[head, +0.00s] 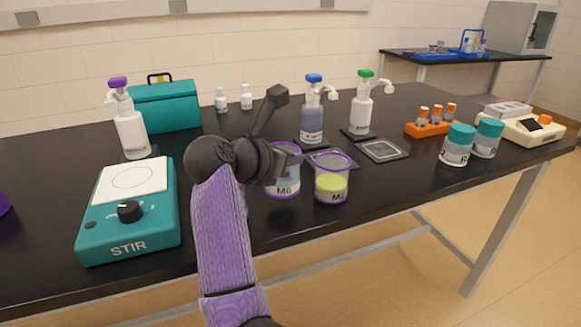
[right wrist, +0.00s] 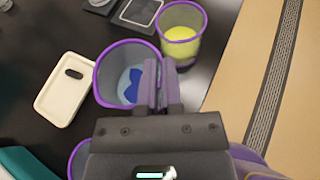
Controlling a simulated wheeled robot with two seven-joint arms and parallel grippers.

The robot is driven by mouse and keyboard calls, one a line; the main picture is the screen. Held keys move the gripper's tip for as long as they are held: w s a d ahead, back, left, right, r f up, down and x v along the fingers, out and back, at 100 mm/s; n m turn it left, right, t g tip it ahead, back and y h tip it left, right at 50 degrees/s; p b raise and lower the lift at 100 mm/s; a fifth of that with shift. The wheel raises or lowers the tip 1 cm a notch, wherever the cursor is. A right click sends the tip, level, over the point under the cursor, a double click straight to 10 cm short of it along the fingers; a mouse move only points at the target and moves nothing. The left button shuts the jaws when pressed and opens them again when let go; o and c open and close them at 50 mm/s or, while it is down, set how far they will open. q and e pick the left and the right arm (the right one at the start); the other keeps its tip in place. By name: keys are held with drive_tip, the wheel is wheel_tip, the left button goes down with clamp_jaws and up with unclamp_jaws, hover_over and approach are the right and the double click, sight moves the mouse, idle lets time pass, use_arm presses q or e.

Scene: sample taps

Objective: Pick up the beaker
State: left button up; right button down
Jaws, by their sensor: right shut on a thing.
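A clear beaker with a purple rim, marked M6 (head: 285,184), stands near the front edge of the black bench, partly hidden by my right gripper (head: 292,158). In the right wrist view the same beaker (right wrist: 108,80) shows pale contents with a blue patch. The fingers of my right gripper (right wrist: 155,80) are shut on its wall at the rim. I cannot tell whether it is lifted. A second purple-rimmed beaker (head: 331,186) with yellow-green liquid is close by on the right; it also shows in the right wrist view (right wrist: 181,35). My left gripper is not in view.
A teal stirrer (head: 130,215) stands at the left. Pump bottles (head: 312,122) on dark pads are behind the beakers. Another purple rim (right wrist: 75,158) and a white dish (right wrist: 66,88) lie near the gripper. Teal-lidded jars (head: 457,145) and an orange rack (head: 428,128) are at the right.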

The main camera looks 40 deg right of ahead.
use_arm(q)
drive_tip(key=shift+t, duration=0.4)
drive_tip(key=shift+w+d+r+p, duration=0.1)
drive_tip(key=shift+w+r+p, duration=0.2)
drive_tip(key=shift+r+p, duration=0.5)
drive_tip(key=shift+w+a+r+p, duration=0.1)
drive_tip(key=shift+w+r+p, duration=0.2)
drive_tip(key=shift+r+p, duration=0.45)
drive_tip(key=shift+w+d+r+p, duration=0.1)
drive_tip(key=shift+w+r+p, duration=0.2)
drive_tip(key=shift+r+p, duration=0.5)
use_arm(e)
wheel_tip(320, 180, up, 14)
